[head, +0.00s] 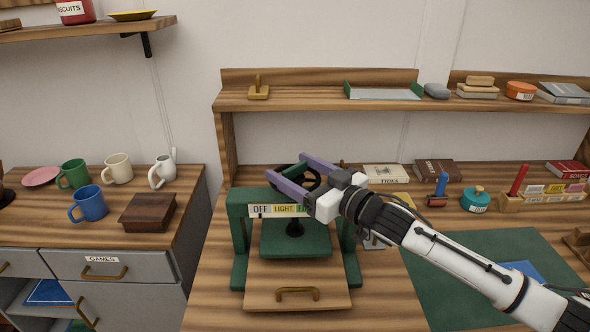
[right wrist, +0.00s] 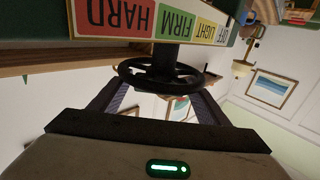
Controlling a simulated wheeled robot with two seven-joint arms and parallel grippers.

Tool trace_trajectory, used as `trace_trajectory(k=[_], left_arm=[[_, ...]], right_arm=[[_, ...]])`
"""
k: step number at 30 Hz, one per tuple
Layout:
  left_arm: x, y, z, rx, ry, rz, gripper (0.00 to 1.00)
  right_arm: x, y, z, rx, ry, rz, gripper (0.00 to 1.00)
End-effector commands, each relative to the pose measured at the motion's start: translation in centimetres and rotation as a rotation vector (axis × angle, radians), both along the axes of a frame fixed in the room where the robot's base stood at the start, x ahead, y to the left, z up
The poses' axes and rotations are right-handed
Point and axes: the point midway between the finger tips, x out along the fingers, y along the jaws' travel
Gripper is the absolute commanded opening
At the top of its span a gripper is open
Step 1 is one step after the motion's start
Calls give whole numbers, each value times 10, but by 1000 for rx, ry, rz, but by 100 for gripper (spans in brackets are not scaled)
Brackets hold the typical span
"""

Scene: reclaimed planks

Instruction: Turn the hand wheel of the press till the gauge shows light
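The press is a green frame (head: 238,215) on a wooden base (head: 270,293). Its black hand wheel (head: 307,172) sits on top, partly covered by my right gripper (head: 285,164). The fingers are spread wide, one on either side of the wheel; I cannot tell whether they touch the rim. The right wrist view shows the wheel (right wrist: 165,72) beyond the open fingers (right wrist: 160,87). The gauge (head: 284,211) reads OFF, LIGHT and FIRM, its right part covered; HARD shows upside down in the right wrist view (right wrist: 115,18). My left gripper is out of view.
Behind the press stands a shelf (head: 310,97) with small things. Mugs (head: 90,203) and a wooden box (head: 148,212) are on the left cabinet. Right of the press are a blue-handled stamp (head: 440,187), a teal pot (head: 475,200) and a green mat (head: 480,260).

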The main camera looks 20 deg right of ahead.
Motion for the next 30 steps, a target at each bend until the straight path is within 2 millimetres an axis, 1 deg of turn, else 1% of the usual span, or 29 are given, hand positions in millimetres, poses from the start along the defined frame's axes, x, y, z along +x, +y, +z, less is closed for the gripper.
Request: trace_trajectory(k=[1, 3, 6, 11, 17, 26, 30], left_arm=[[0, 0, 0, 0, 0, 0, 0], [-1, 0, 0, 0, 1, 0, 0], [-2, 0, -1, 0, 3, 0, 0], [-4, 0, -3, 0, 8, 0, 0], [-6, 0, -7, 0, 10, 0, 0], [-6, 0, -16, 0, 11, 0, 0], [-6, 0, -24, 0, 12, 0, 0]], right_arm=[[0, 0, 0, 0, 0, 0, 60], [0, 0, 0, 0, 0, 0, 48], [0, 0, 0, 0, 0, 0, 34], [0, 0, -1, 2, 1, -8, 34], [-1, 2, -2, 7, 2, -67, 34], [-1, 2, -2, 13, 3, -273, 34], [-1, 2, -3, 13, 6, -383, 34]])
